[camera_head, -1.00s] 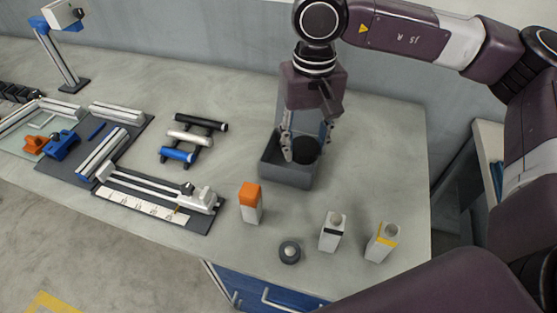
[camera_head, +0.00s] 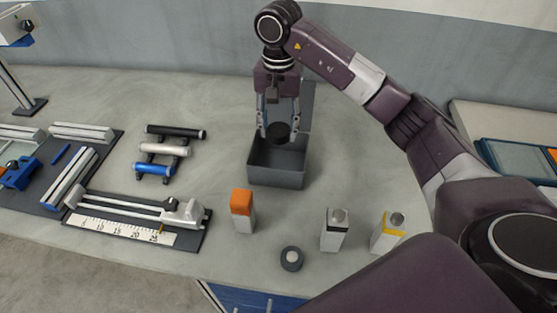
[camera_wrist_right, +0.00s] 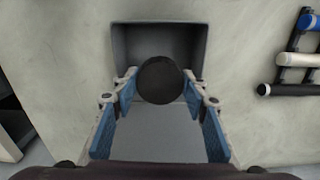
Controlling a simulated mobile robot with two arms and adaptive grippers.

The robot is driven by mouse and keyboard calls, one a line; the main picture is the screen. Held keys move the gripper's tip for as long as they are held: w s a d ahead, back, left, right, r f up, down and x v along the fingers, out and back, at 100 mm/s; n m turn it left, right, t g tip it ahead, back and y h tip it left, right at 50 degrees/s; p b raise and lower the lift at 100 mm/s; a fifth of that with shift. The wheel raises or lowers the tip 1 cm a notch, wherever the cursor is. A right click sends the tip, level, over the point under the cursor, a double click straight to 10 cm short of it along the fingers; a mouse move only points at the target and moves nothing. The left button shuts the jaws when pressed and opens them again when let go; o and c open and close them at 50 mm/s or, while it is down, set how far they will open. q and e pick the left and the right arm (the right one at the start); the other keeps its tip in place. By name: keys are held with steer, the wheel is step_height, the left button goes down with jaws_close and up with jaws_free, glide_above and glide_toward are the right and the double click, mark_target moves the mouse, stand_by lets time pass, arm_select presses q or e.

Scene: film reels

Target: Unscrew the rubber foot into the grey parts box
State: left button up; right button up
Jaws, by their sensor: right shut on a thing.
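The rubber foot (camera_head: 280,133) looks like a short black round piece. My right gripper (camera_head: 279,127) points down and is shut on it. It holds the foot over the back part of the open grey parts box (camera_head: 276,178). In the right wrist view the foot (camera_wrist_right: 160,80) sits between the two fingertips, with the box (camera_wrist_right: 195,45) beyond it. The foot hides part of the box's inside. The box's visible inside looks empty. My left gripper is not in view.
A rack of rods (camera_head: 166,150) and a ruler fixture (camera_head: 130,226) lie left. The bench between rack and box is clear.

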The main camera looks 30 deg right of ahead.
steer(key=p, duration=0.2)
glide_above(279, 167)
step_height(279, 167, down, 7)
steer(key=shift+r, duration=0.15)
step_height(279, 167, down, 4)
steer(key=shift+s+f, duration=0.1)
steer(key=shift+f, duration=0.55)
steer(key=o, duration=1.3)
steer(key=shift+r, duration=0.1)
steer(key=shift+c, duration=0.2)
